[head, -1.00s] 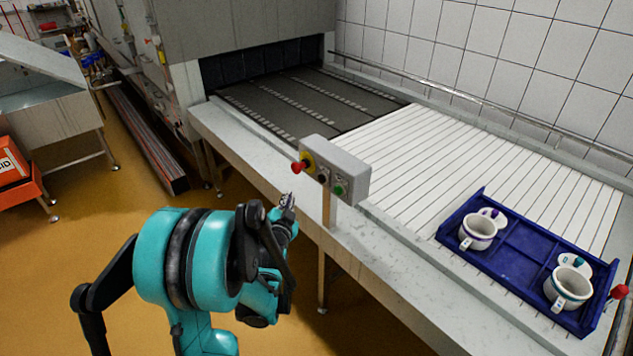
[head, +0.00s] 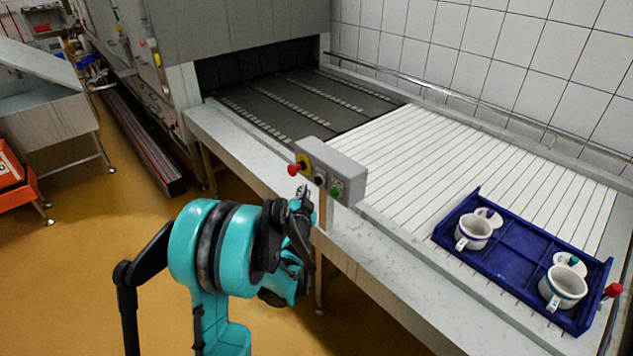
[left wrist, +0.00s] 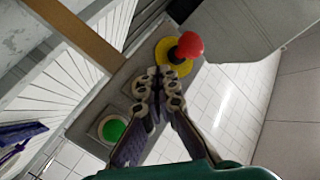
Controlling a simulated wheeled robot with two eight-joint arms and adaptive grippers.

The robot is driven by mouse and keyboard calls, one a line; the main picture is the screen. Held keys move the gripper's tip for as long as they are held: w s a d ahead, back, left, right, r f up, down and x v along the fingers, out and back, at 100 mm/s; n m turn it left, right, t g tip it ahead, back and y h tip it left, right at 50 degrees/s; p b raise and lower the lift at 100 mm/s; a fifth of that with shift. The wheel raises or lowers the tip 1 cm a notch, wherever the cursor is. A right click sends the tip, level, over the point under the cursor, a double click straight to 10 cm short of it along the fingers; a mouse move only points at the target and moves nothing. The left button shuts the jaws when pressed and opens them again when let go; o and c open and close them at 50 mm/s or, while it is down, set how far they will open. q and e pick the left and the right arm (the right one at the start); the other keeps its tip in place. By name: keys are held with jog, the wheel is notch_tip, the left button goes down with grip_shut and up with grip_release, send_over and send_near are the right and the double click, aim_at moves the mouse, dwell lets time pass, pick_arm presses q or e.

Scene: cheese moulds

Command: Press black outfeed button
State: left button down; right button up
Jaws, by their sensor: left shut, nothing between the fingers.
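A grey control box (head: 347,172) stands on a post at the conveyor's front edge. Its face carries a red mushroom button (head: 294,170) on a yellow plate, a black button (head: 319,179) in the middle and a green button (head: 336,188). My left gripper (head: 303,193) is shut and empty, just in front of and below the black button in the head view. In the left wrist view its fingertips (left wrist: 161,75) lie between the red button (left wrist: 190,45) and the green button (left wrist: 112,130). They hide the black button there; contact cannot be told. My right gripper is out of view.
A dark belt (head: 300,100) runs into the machine opening. Another red button (head: 613,290) stands at the far right.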

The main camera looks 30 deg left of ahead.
pick_arm(q)
jog(key=shift+w+d, duration=0.3)
jog(key=shift+w, duration=0.5)
jog(key=shift+w, duration=0.1)
dwell(0.8)
jog(key=shift+w+d, duration=0.15)
jog(key=shift+w, duration=0.1)
jog(key=shift+w+d, duration=0.2)
jog(key=shift+w, duration=0.3)
dwell(0.7)
jog(key=shift+s+a, duration=0.1)
jog(key=shift+s, duration=0.1)
jog(key=shift+s+a+b, duration=0.25)
jog(key=shift+s+b, duration=0.1)
jog(key=shift+s, duration=0.35)
jog(key=shift+s+a+b, duration=0.1)
jog(key=shift+s+a, duration=0.2)
jog(key=shift+s, duration=0.45)
jog(key=shift+s+a+b, duration=0.1)
jog(key=shift+s+a, duration=0.25)
jog(key=shift+s, duration=0.45)
jog(key=shift+s+a+b, duration=0.1)
jog(key=shift+s+a, duration=0.2)
jog(key=shift+s, duration=0.45)
